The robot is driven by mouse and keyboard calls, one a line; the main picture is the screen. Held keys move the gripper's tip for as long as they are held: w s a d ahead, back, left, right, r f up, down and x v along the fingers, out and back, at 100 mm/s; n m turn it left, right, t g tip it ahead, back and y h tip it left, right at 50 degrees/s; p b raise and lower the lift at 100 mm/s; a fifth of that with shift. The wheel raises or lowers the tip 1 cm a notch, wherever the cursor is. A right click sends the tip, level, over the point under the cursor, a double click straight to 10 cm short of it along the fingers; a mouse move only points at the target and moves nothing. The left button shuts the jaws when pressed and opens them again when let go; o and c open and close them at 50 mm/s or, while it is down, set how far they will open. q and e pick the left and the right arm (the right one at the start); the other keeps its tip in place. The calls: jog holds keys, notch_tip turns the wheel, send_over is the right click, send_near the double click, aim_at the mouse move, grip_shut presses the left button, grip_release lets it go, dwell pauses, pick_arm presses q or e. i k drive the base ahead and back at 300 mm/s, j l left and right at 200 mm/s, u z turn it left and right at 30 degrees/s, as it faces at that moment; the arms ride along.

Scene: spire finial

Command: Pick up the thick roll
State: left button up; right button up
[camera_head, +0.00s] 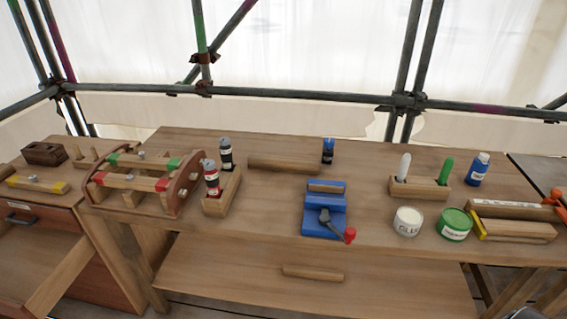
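A thick wooden roll (285,163) lies lengthwise across the back middle of the workbench (270,215). A second, slimmer-looking wooden roll (312,272) lies on the lower shelf (220,285) under the bench front. The upper roll looks longer and thicker. Neither roll is held.
A blue vise (325,212), glue tub (408,221) and green tin (454,224) stand right. Scaffold poles (300,93) run behind.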

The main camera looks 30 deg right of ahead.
aim_at(292, 165)
jog(key=i+j, duration=0.1)
jog(key=i, duration=0.35)
jog(key=i+j+z, duration=0.1)
jog(key=i+z, duration=0.25)
jog(key=i+j+z, duration=0.15)
jog(key=z, duration=0.2)
jog(key=i+j+z, duration=0.2)
jog(key=z, duration=0.15)
